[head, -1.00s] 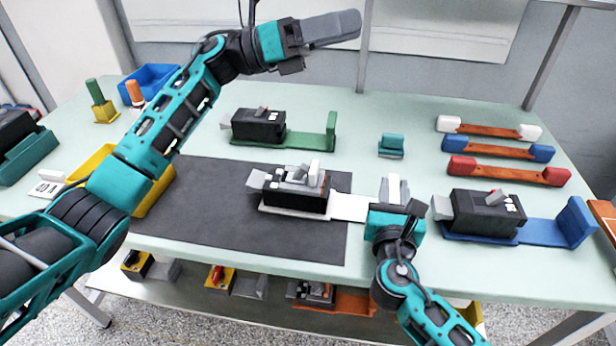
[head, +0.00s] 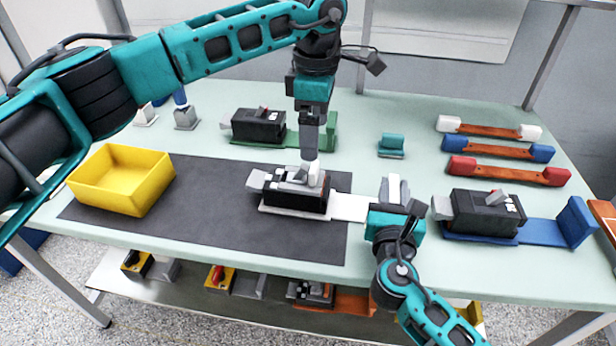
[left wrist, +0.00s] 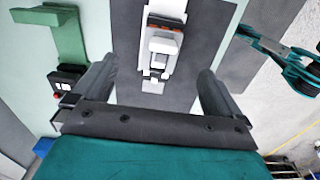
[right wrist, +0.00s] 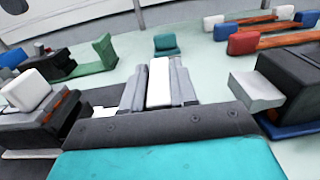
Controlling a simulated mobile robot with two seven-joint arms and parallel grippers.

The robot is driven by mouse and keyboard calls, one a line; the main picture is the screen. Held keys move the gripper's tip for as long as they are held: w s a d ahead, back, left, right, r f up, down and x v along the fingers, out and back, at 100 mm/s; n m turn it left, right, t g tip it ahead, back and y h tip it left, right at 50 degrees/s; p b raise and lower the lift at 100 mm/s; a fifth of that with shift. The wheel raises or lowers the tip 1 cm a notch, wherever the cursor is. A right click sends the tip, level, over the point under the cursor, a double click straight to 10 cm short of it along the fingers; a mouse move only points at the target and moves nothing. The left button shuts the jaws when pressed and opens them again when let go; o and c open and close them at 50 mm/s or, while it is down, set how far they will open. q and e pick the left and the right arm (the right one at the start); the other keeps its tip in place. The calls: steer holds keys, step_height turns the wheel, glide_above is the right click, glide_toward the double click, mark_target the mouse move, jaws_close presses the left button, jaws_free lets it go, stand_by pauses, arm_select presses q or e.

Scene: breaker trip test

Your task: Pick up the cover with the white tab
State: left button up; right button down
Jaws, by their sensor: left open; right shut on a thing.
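The white tab (head: 315,173) sits on top of the black breaker (head: 296,199) on the dark mat. The cover under it is hard to tell apart from the grey parts there. My left gripper (head: 310,156) points down just above the tab. In the left wrist view the white tab (left wrist: 162,47) lies between the spread, open fingers, with nothing gripped. My right gripper (head: 395,190) is shut on the upright white end (right wrist: 159,82) of the breaker's white base plate (head: 349,207), at its right.
A yellow bin (head: 122,181) stands on the left of the mat (head: 215,215). A breaker with a green holder (head: 331,132) is behind, one with a blue holder (head: 577,222) at right. Orange bars with white, blue and red ends (head: 508,171) lie back right, near a teal block (head: 391,146).

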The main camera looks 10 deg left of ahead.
mark_target(312, 166)
arm_select(q)
step_height(312, 166, down, 5)
steer(key=shift+r, duration=0.2)
steer(key=shift+s+a+f, duration=0.1)
steer(key=shift+s+f, duration=0.05)
steer(key=shift+f, duration=1.2)
steer(key=shift+s+a+f, duration=0.1)
steer(key=shift+f, duration=1.2)
steer(key=c, duration=1.2)
steer(key=shift+r, duration=0.1)
step_height(312, 166, up, 28)
steer(key=shift+f, duration=0.1)
